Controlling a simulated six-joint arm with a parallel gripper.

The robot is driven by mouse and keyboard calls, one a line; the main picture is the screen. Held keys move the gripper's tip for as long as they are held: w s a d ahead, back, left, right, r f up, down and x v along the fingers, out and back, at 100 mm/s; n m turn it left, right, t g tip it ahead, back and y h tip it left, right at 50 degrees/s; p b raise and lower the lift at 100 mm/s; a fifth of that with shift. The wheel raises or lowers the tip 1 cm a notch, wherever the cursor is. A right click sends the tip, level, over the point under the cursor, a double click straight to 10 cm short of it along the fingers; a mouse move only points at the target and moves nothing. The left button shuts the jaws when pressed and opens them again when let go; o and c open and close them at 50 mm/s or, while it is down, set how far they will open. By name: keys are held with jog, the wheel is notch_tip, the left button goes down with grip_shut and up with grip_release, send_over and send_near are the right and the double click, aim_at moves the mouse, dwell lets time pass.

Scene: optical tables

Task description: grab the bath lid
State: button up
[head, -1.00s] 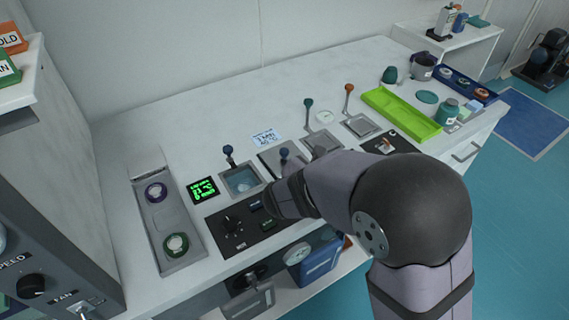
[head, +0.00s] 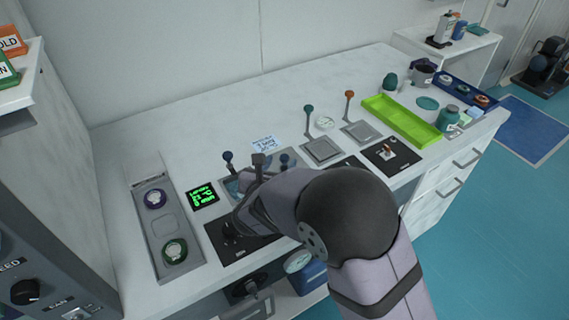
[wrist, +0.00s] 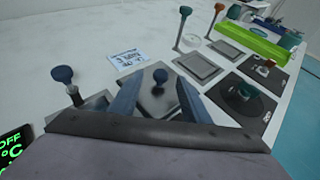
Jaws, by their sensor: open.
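The bath lid (wrist: 152,104) is a dark grey, shiny square plate with a round blue knob (wrist: 160,76). It lies flat on the bench beside the water bath. In the head view the lid's knob (head: 285,159) shows, but my arm hides much of the plate. My gripper (wrist: 158,88) is open in the wrist view. Its two bluish fingers spread on either side of the knob in the picture, with nothing held. I cannot tell the remaining height. In the head view my gripper (head: 258,172) is over the bath area and hides most of the bath.
A blue-topped lever (head: 228,157) stands at the bath. Teal (head: 308,108) and orange-topped (head: 349,94) levers stand beyond the lid, by two grey plates. A green display (head: 202,195) is at left, a lime tray (head: 402,120) at right. The back of the bench is clear.

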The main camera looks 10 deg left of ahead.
aim_at(285, 156)
jog(key=shift+p+x, duration=0.8)
jog(key=shift+x, duration=1.7)
jog(key=shift+d, duration=0.1)
jog(key=shift+r, duration=0.1)
jog(key=shift+c, duration=0.3)
grip_shut()
jog(key=shift+r, duration=0.1)
